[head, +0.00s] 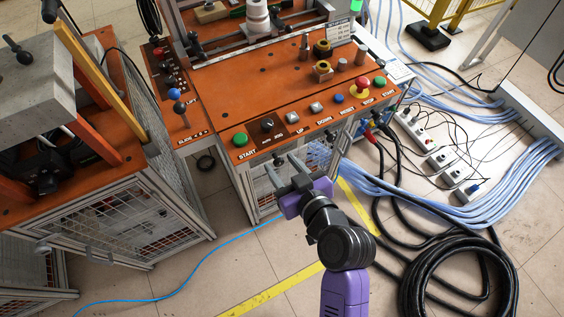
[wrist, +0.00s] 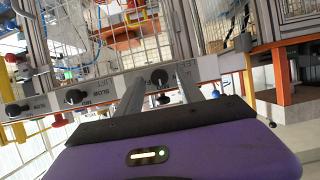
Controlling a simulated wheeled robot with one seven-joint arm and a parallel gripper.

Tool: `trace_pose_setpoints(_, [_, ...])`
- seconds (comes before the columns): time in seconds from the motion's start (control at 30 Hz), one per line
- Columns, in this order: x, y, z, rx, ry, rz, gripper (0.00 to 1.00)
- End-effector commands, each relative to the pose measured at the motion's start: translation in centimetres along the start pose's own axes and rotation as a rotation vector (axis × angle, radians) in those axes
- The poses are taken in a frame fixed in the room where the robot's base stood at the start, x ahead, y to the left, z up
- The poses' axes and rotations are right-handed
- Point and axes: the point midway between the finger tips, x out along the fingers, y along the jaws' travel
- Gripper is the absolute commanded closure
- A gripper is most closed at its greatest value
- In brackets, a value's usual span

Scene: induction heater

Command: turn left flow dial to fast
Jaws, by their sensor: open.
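The left flow dial (wrist: 160,78) is a round black knob with a light pointer line on the grey front strip. In the wrist view it shows between my fingers, beside lettering that seems to read LEFT. In the head view a small dark knob at the front edge (head: 278,160) is probably the same dial. My gripper (head: 282,166) is open and empty, its fingers pointing at the front strip. In the wrist view the gripper (wrist: 163,88) has one finger on each side of the dial. Whether they touch it I cannot tell.
Other black dials sit along the same strip, a middle one (wrist: 75,96) and a far one (wrist: 14,109). The orange control panel (head: 262,85) above carries a green start button (head: 240,139) and a red mushroom button (head: 362,84). Black cable coils (head: 455,272) lie on the floor right.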

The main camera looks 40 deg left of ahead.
Motion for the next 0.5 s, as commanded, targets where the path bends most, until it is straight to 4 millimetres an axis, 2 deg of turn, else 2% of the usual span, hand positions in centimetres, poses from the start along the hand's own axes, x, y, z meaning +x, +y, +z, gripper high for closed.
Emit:
trace_pose_setpoints(0.33, [0.63,0.00,0.01,0.000,0.000,0.001,0.55])
trace_pose_setpoints(0.37, [0.62,0.00,0.01,0.000,0.000,0.001,0.57])
trace_pose_setpoints(0.5, [0.61,0.01,0.01,0.000,0.000,0.001,0.85])
